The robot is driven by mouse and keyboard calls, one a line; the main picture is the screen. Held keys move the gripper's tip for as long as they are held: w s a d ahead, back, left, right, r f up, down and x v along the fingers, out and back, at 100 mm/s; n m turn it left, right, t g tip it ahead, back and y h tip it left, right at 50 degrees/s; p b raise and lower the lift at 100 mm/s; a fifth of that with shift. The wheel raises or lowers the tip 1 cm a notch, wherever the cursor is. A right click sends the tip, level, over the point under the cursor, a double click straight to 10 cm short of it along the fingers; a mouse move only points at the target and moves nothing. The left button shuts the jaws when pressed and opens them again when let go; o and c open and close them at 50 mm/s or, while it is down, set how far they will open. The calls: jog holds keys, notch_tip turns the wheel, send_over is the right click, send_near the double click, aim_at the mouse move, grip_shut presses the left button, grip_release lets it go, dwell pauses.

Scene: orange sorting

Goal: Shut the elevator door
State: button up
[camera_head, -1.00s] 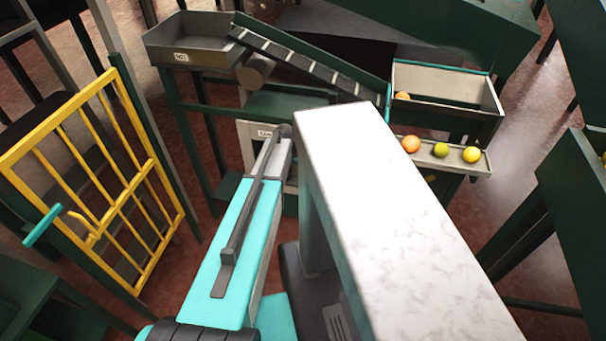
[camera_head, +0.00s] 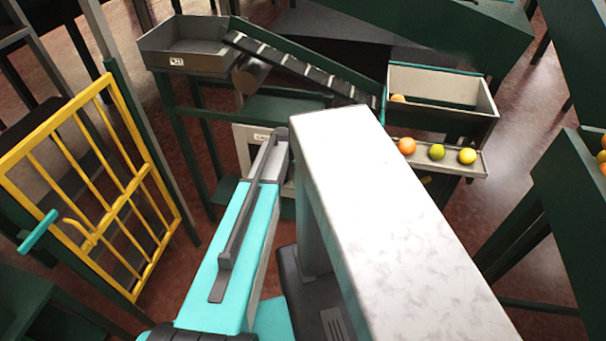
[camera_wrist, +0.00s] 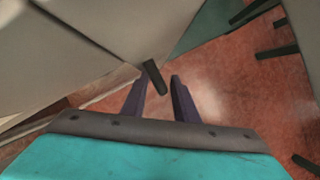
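The elevator door is a yellow barred gate (camera_head: 103,203) at the left in the head view. It stands upright in a dark green frame, and a teal handle (camera_head: 38,230) sticks out on its left side. Whether it is fully open or partly shut I cannot tell. My gripper (camera_wrist: 160,92) shows in the wrist view with its two dark fingers apart and nothing clearly held between them. A short dark bar (camera_wrist: 155,77) appears near the fingertips; I cannot tell if it touches. In the head view my gripper is hidden and only my arm shows, right of the gate.
A green sorting stand with a ramp (camera_head: 300,65), a grey tray (camera_head: 188,50) and a box (camera_head: 440,90) stands behind my arm. A ledge holds an orange (camera_head: 407,146) and two yellow-green fruits. A green table (camera_head: 560,200) is at the right. Red floor shows between.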

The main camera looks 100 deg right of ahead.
dwell(0.4)
jog(key=b+v, duration=0.2)
jog(key=v, duration=1.1)
jog(key=shift+r, duration=0.35)
jog(key=shift+w, duration=0.15)
